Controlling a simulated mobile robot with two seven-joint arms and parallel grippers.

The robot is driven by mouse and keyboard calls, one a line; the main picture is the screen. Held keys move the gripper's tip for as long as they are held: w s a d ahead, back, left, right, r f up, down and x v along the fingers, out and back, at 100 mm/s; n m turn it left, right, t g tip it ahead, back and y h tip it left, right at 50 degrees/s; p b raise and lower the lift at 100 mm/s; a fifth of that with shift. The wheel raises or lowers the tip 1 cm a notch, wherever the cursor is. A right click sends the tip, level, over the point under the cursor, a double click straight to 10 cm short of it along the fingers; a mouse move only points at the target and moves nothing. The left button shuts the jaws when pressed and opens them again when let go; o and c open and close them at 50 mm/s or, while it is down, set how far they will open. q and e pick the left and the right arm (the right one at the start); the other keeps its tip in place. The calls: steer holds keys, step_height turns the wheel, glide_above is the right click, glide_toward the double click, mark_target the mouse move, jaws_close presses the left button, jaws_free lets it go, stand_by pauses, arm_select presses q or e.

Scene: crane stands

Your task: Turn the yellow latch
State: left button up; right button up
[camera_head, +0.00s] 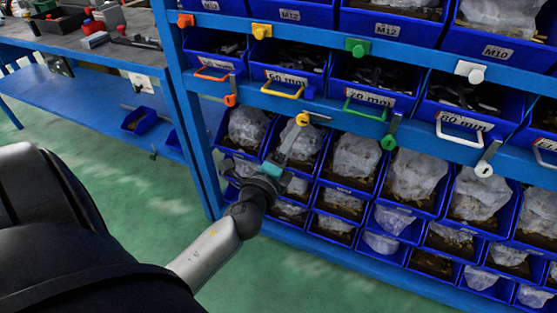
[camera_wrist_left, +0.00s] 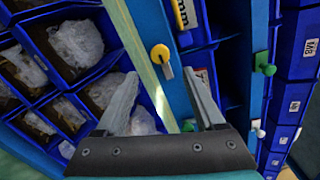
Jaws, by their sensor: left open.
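The yellow latch (camera_head: 303,119) is a round yellow knob with a short metal lever on the blue shelf beam. In the head view its lever points right, while the levers of the latches beside it point up. My left gripper (camera_head: 295,133) reaches up from below, with its fingertips close to the latch. In the left wrist view the yellow latch (camera_wrist_left: 160,53) lies just ahead of my open left gripper (camera_wrist_left: 163,84). Its lever points toward the gap between the fingers. I cannot tell whether a finger touches it. My right gripper is not in view.
Orange (camera_head: 231,99), green (camera_head: 389,142) and white (camera_head: 484,169) latches sit along the same beam. A yellow handle (camera_head: 282,94) is above the yellow latch. Blue bins with bagged parts fill the shelves below. A workbench (camera_head: 90,45) stands at left; green floor is open between.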

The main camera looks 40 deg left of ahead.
arm_select(q)
steer(key=shift+b+v, duration=0.4)
steer(key=shift+v, duration=2.6)
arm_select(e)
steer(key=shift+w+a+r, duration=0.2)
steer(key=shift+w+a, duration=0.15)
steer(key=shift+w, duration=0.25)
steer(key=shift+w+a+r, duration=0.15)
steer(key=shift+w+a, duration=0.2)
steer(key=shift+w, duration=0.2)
